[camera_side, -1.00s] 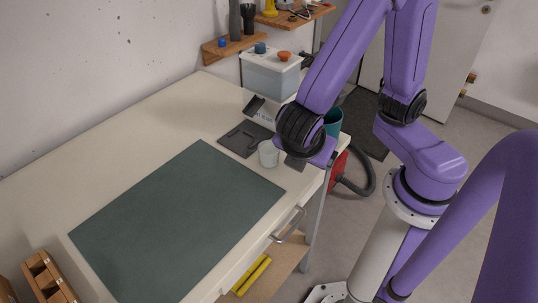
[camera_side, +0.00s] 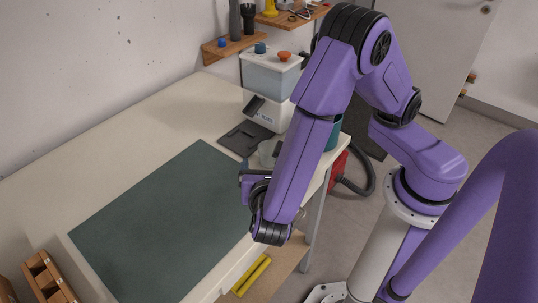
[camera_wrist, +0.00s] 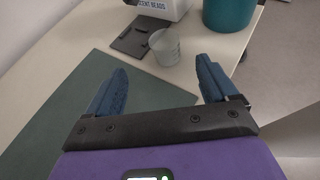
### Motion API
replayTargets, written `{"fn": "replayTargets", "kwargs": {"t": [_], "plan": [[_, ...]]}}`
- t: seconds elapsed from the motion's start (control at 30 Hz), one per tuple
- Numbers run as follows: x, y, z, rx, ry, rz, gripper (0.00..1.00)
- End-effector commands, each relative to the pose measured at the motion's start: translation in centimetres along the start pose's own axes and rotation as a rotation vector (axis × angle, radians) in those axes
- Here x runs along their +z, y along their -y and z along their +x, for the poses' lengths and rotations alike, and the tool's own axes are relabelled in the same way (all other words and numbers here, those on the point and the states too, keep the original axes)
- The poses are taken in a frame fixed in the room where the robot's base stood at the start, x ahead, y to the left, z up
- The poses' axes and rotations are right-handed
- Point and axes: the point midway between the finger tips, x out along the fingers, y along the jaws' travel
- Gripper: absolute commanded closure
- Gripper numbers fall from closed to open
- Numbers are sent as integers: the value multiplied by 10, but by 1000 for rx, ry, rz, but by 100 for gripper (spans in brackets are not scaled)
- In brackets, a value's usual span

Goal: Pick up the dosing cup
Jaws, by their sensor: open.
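The dosing cup, a small translucent whitish cup (camera_wrist: 165,48), stands upright on the pale tabletop just past the corner of the dark green mat (camera_wrist: 75,128). In the side view the cup (camera_side: 266,152) is partly hidden behind my arm. My gripper (camera_wrist: 162,72) is open and empty, with its two blue fingers spread apart. In the wrist view the cup appears beyond the fingertips, in line with the gap between them. In the side view my gripper (camera_side: 243,178) is over the mat's right edge, apart from the cup.
A dark flat pad (camera_wrist: 130,38) lies left of the cup. A white dispenser with lettering (camera_wrist: 162,6) stands behind it, and a teal bin (camera_wrist: 228,15) is to the right. The table edge runs close to the cup's right. The green mat is bare.

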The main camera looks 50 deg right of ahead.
Motion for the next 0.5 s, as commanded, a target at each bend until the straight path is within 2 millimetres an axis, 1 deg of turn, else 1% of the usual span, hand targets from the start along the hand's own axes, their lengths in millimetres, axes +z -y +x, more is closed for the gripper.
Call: {"fn": "replayTargets", "kwargs": {"t": [0.03, 0.2, 0.33, 0.5], "plan": [[0, 1, 10, -4, 1, 0, 14], [0, 1, 38, -4, 1, 0, 14], [0, 1, 53, -3, 0, 1, 14], [0, 1, 62, -1, -1, 1, 14]]}}
